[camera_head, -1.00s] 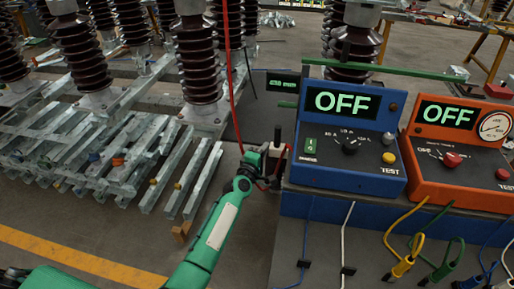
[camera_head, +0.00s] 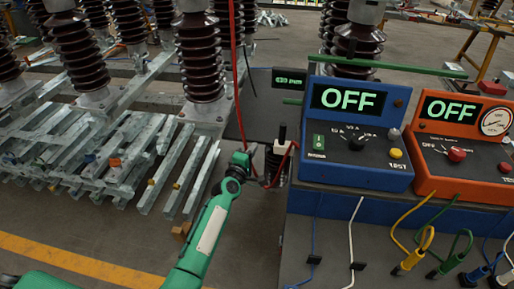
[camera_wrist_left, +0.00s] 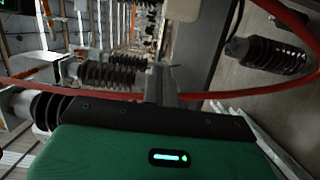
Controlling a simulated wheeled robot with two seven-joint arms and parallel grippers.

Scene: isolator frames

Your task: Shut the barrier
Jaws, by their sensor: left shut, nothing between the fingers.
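A long green bar (camera_head: 385,67) runs level behind the test boxes in the head view; it may be the barrier, but I cannot tell for sure. A shorter green piece (camera_head: 292,101) shows to the left of the blue box. My left gripper (camera_head: 256,168) is low in front of the dark panel, left of a small ribbed post (camera_head: 279,158) and well below the green bar. In the left wrist view its fingers (camera_wrist_left: 163,84) are shut and empty, with a red cable (camera_wrist_left: 80,92) crossing close by. My right gripper is not in view.
A blue test box (camera_head: 355,135) and an orange one (camera_head: 465,150), both reading OFF, stand on a bench with hanging leads. Tall brown insulators (camera_head: 200,55) and steel bars (camera_head: 150,165) fill the left. Open floor lies at the front left.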

